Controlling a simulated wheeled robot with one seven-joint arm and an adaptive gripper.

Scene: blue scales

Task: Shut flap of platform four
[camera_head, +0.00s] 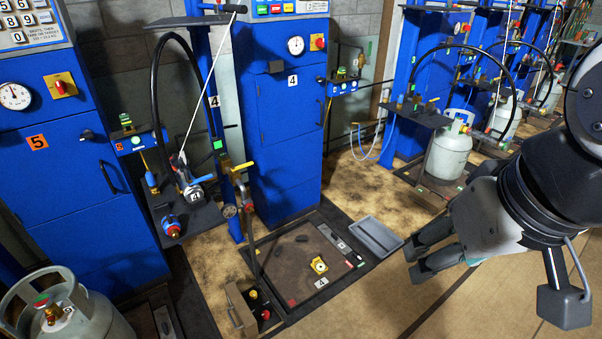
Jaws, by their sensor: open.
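Platform four (290,240) is a dark-framed square plate on the floor before the blue cabinet marked 4 (285,130). A small white label (321,282) marked 4 and a yellow round fitting (319,265) sit on it. At its front left corner is a small box (262,308) with red and yellow knobs; a brownish plate (240,308) stands tilted beside it, possibly the flap. I cannot tell for sure which part is the flap. My gripper (415,262) is open and empty, right of the platform, its fingers pointing left.
A grey tray (375,237) lies at the platform's right edge, near my gripper. A post with a yellow handle (240,168) rises at its left. Grey gas cylinders stand at far left (75,315) and back right (449,147). Floor before the platform is clear.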

